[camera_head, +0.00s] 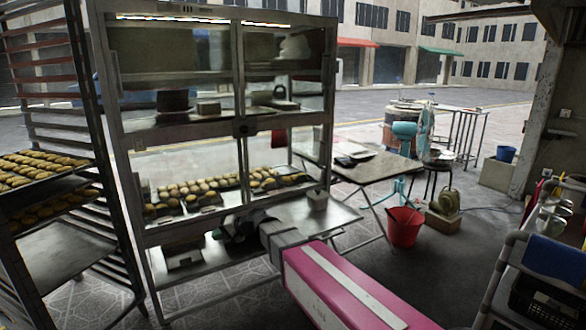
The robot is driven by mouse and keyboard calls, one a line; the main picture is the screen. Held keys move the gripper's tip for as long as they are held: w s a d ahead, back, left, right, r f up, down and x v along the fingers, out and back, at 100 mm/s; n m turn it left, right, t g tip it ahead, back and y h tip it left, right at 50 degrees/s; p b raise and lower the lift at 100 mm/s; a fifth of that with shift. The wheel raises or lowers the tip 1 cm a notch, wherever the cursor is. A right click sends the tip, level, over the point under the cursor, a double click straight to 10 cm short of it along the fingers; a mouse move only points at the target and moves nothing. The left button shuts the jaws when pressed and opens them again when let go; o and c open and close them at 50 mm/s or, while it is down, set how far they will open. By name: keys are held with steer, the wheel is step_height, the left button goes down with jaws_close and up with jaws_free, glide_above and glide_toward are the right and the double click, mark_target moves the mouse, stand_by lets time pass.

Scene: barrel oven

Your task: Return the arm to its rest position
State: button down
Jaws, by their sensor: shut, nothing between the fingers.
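My arm (340,290) enters from the bottom right as a pink link with a pale stripe, then a grey wrist. It reaches left to the front of the metal display cabinet (128,190). My gripper (228,233) is small and dark at its end, over the cabinet's lower shelf, just below the row of buns (225,185). It is shut and holds nothing. Its fingertips are hard to make out against the dark shelf, and I cannot tell whether they touch it.
A tall rack (85,110) with trays of buns stands at the left. A folding table (375,168), a red bucket (404,228) and a stool stand right of the cabinet. A counter with a blue cloth (556,262) is at the right edge. Floor between them is clear.

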steer(key=s+d+f+h, duration=0.3)
steer(key=d+f+h, duration=0.1)
steer(key=d, duration=1.1)
steer(key=s+d+f+g+h, duration=0.1)
steer(key=s+d+f+h, duration=0.3)
steer(key=d, duration=1.2)
steer(key=s+d+f+h, duration=0.3)
steer(key=d+f+h, duration=0.2)
steer(key=d, duration=1)
step_height(320, 180, down, 2)
steer(key=shift+s+d+f+m, duration=0.1)
steer(key=shift+s+d+m, duration=0.15)
steer(key=shift+m, duration=0.15)
